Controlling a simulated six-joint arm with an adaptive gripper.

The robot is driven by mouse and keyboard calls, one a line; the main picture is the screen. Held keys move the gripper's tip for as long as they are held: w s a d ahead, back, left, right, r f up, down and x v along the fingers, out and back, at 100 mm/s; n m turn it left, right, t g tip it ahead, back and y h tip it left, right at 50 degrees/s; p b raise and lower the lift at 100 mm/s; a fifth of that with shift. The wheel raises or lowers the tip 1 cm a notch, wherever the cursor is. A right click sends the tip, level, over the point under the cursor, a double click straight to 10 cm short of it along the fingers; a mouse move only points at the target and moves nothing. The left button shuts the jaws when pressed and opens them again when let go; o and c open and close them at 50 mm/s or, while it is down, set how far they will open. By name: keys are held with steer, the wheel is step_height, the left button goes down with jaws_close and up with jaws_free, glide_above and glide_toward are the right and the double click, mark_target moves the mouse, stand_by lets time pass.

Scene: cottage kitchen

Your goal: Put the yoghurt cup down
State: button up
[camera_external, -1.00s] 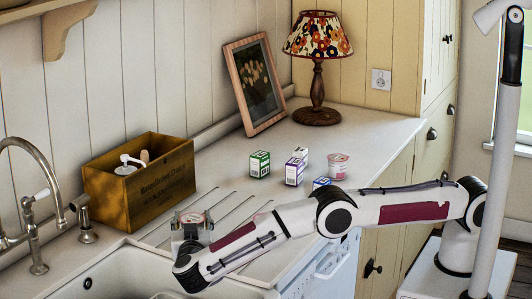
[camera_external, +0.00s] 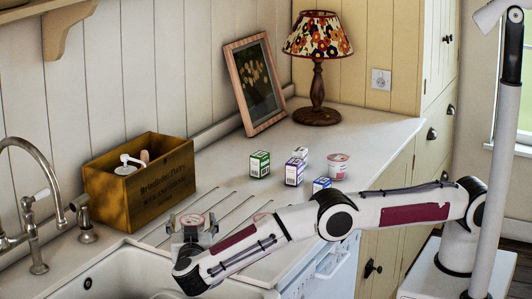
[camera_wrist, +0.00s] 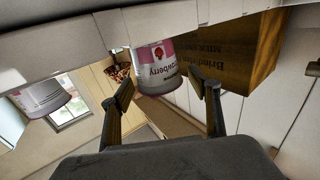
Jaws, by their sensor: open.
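A yoghurt cup (camera_external: 191,219) with a pink lid stands upright at the ridged draining area by the sink. My gripper (camera_external: 192,228) is around it from the front, jaws open. In the wrist view, which shows the scene upside down, the strawberry-labelled cup (camera_wrist: 156,70) is between the two spread fingers (camera_wrist: 163,92); its base seems to meet the worktop. My gripper hides its lower part in the external view. A second cup (camera_wrist: 42,97) is at the left of the wrist view.
A wooden crate (camera_external: 140,190) stands just behind the cup, with the tap (camera_external: 35,220) to its left. Small cartons (camera_external: 294,172) stand to the right. The sink (camera_external: 110,275) is at the front. The lamp (camera_external: 317,75) and picture frame (camera_external: 255,85) are at the back.

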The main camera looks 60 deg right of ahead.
steer(key=shift+v, duration=3.15)
steer(key=shift+r, duration=0.1)
